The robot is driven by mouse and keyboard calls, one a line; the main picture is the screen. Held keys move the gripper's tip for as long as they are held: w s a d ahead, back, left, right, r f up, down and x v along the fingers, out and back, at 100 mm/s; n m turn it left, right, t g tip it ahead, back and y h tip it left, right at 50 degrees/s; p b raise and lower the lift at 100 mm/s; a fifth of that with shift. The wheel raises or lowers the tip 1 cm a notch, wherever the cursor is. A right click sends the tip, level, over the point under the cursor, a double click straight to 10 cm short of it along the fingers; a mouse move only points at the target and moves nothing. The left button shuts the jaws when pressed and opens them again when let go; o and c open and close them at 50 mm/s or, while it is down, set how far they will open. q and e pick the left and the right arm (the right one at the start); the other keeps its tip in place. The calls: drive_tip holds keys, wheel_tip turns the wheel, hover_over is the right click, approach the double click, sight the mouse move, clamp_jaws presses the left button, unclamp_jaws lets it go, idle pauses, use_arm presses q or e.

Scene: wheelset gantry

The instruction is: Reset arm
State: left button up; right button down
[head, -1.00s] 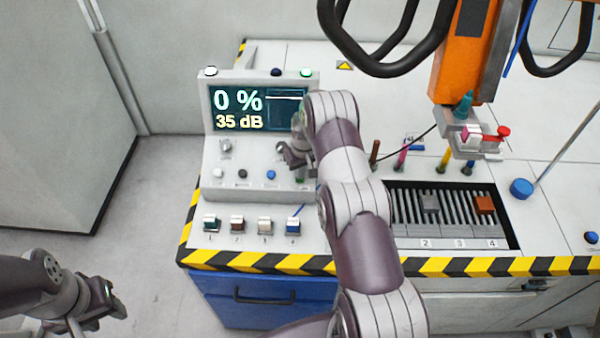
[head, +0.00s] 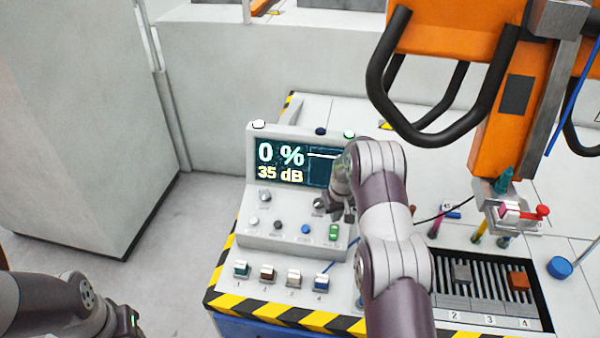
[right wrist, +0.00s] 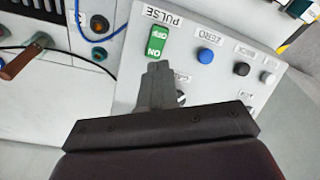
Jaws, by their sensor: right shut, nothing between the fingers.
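The grey control console (head: 256,228) shows "0 %" and "35 dB" on its screen (head: 278,176). My right gripper (head: 335,212) is shut and empty over the right part of its panel. In the right wrist view, the shut fingertips (right wrist: 157,68) overlap the panel just below the green PULSE switch (right wrist: 157,42); contact cannot be told. The GAIN knob (right wrist: 182,98) is partly hidden beside the fingers. It shows in the head view as a dark knob (head: 319,203) left of the gripper. My left gripper (head: 128,322) hangs at the lower left, away from the console, its jaws unclear.
An orange gantry tool (head: 505,140) with black handles hangs at the right. A slotted tray (head: 490,300) with blocks lies below it. Numbered switches (head: 268,272) line the front, beside the striped edge (head: 270,310). Open floor lies left.

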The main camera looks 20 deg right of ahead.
drive_tip(key=shift+f, duration=0.1)
drive_tip(key=s+a+r+b, duration=0.1)
drive_tip(key=s+a+r, duration=0.3)
drive_tip(key=s, duration=0.5)
drive_tip(key=s+a+r+b, duration=0.1)
drive_tip(key=s+a+r, duration=0.4)
drive_tip(key=s+a, duration=0.2)
drive_tip(key=s+a+r+b, duration=0.2)
drive_tip(key=s+a+r, duration=0.3)
drive_tip(key=s, duration=0.6)
drive_tip(key=shift+s+a+n, duration=0.25)
drive_tip(key=shift+a+n, duration=0.05)
drive_tip(key=shift+a, duration=0.1)
drive_tip(key=shift+s, duration=0.1)
